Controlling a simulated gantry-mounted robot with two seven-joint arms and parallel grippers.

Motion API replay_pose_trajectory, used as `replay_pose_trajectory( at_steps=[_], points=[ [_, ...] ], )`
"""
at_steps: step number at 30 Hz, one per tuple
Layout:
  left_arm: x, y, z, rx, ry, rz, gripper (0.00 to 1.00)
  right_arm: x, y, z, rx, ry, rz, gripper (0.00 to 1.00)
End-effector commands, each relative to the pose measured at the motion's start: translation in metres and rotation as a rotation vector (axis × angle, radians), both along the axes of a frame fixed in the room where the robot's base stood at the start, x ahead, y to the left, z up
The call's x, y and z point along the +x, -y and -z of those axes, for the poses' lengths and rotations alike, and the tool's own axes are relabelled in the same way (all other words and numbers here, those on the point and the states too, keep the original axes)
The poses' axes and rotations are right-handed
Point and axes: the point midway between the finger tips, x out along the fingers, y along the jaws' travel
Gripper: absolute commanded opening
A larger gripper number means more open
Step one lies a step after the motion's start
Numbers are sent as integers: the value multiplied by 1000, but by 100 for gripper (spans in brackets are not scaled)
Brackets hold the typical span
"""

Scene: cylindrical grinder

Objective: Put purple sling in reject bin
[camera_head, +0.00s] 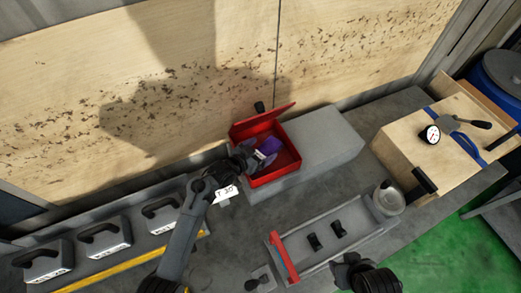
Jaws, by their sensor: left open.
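A red box with an open lid (286,177) stands on a grey block at the back, left of the picture's right half; I take it for the reject bin. The purple sling (271,146) shows as a small purple patch inside the box, partly hidden by my gripper. My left gripper (262,158) reaches over the box's left wall, open, with its fingers just beside the purple patch. Whether they touch it is unclear. My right gripper (346,261) is at the bottom, near the front edge of a grey tray; its fingers are too dark to read.
The grey tray (330,262) with a red handle holds two small black parts. Several grey weights with handles (103,238) line the left. A wooden box with a dial gauge (431,134) is at right. The grey block (330,145) is bare right of the box.

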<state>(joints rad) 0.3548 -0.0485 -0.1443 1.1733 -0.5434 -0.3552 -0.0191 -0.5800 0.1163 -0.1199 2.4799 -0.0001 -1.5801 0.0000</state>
Motion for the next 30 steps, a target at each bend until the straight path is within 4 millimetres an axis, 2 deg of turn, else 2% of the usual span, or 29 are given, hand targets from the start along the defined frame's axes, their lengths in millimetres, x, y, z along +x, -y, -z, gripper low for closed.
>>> replay_pose_trajectory(
  at_steps=[5, 10, 30],
  points=[
    [0, 0, -3, -1, 1, 0, 93, 0, 1, -2, -6, 0, -4, 43],
    [-1, -2, -15, 0, 0, -1, 93, 0, 2, -10, -8, 0, -6, 43],
    [-76, -64, -52, 1, 1, -1, 93, 0, 0, -14, 0, 1, 0, 43]
  ],
)
